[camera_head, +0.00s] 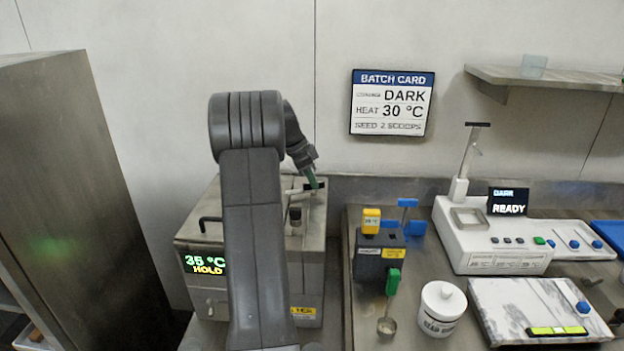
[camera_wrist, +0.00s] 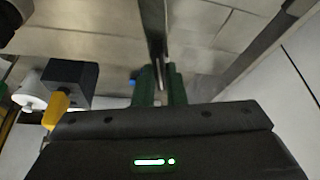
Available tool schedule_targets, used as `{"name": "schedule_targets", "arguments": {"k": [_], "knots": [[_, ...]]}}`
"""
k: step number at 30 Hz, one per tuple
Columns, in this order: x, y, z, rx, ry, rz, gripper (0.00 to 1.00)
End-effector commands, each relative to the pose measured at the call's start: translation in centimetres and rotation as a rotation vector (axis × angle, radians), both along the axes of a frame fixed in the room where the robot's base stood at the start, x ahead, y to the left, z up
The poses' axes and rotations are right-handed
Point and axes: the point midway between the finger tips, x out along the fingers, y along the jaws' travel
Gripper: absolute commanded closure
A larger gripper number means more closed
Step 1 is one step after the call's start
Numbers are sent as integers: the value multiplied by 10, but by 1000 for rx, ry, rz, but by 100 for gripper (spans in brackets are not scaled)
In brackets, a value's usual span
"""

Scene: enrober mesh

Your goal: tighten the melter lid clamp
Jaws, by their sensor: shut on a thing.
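The melter (camera_head: 310,265) is a steel box left of centre in the head view, partly hidden behind my arm. Its display (camera_head: 204,264) reads 35 °C HOLD. My gripper (camera_head: 312,182) is over the back right of its top, at the lid clamp (camera_head: 295,197), whose outline is small and partly covered. In the wrist view my gripper's green fingers (camera_wrist: 160,85) are shut on a grey metal bar (camera_wrist: 153,30), which looks like the clamp's lever. How tight the clamp is cannot be told.
A bench on the right holds a dark block (camera_head: 378,262) with yellow, blue and green handles, a white jar (camera_head: 441,308), a white machine (camera_head: 490,240) reading READY and a marbled board (camera_head: 530,305). A batch card (camera_head: 392,103) reads DARK, 30 °C. A steel cabinet (camera_head: 80,200) stands left.

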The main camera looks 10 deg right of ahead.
Motion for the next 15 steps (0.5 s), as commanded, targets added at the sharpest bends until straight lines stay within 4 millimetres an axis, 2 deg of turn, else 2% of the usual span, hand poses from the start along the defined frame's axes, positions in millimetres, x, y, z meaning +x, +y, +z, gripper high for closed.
{"name": "schedule_targets", "arguments": {"k": [6, 15], "knots": [[2, 0, 2, 1, -1, -157, 100], [2, 0, 1, 1, -3, -280, 100]]}}
